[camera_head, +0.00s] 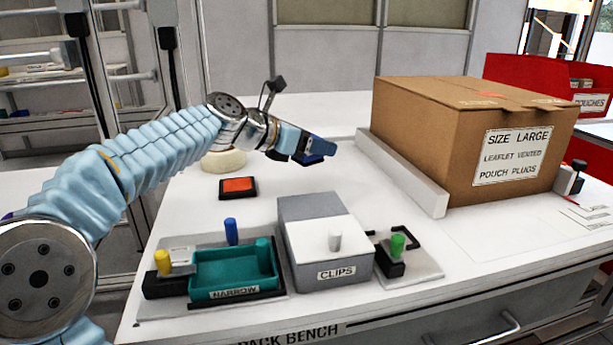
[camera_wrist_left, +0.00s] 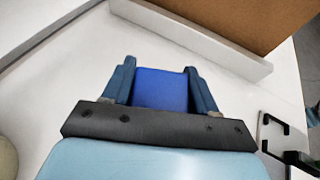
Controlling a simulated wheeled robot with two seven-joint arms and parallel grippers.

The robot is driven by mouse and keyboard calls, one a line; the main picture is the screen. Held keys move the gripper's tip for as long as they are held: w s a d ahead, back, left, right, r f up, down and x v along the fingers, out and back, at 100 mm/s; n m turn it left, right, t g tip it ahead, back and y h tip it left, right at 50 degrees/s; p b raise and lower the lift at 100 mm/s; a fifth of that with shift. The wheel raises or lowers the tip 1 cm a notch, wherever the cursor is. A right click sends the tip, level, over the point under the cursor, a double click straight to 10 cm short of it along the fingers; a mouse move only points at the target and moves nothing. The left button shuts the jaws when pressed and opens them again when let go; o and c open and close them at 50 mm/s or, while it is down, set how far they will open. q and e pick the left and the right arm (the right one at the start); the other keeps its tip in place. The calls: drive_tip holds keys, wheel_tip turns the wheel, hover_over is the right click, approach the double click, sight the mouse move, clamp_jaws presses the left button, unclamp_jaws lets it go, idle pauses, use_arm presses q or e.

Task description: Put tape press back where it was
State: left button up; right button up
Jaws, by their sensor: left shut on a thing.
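My left gripper (camera_head: 312,150) reaches in from the left, above the bench and left of the large carton. In the left wrist view its two fingers (camera_wrist_left: 160,92) are shut on a blue block (camera_wrist_left: 161,90), likely the tape press, though I cannot confirm this. The block's lower part is hidden by the gripper's palm. In the head view the block (camera_head: 315,159) shows only as a dark blue patch at the fingertips. I cannot tell whether it touches the bench. My right gripper is not in view.
A large carton (camera_head: 420,130) stands behind a pale low rail (camera_head: 402,172). In front are a teal NARROW tray (camera_head: 215,280), a grey CLIPS box (camera_head: 325,270) and a green-knobbed fixture (camera_head: 397,250). An orange-topped pad (camera_head: 238,187) lies left. The bench between is clear.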

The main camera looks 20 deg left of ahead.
sight(304, 181)
use_arm(q)
drive_tip(key=shift+w+a+f, duration=0.2)
drive_tip(key=shift+a+f, duration=0.25)
drive_tip(key=shift+f, duration=0.15)
drive_tip(key=shift+w+a+f, duration=0.15)
drive_tip(key=shift+a+f, duration=0.25)
drive_tip(key=shift+f, duration=0.15)
drive_tip(key=shift+a+f+b, duration=0.15)
drive_tip(key=shift+f+b, duration=0.4)
drive_tip(key=shift+f, duration=0.35)
drive_tip(key=shift+a+f+b, duration=0.1)
drive_tip(key=shift+f+b, duration=0.4)
drive_tip(key=shift+f, duration=0.35)
drive_tip(key=shift+f, duration=0.1)
drive_tip(key=o, duration=1.1)
drive_tip(key=shift+o, duration=0.2)
drive_tip(key=shift+s+a+r, duration=0.1)
drive_tip(key=shift+r, duration=0.1)
drive_tip(key=v, duration=1.1)
drive_tip(key=shift+s+a+r+p, duration=0.15)
drive_tip(key=shift+s+p, duration=0.1)
drive_tip(key=shift+p, duration=0.15)
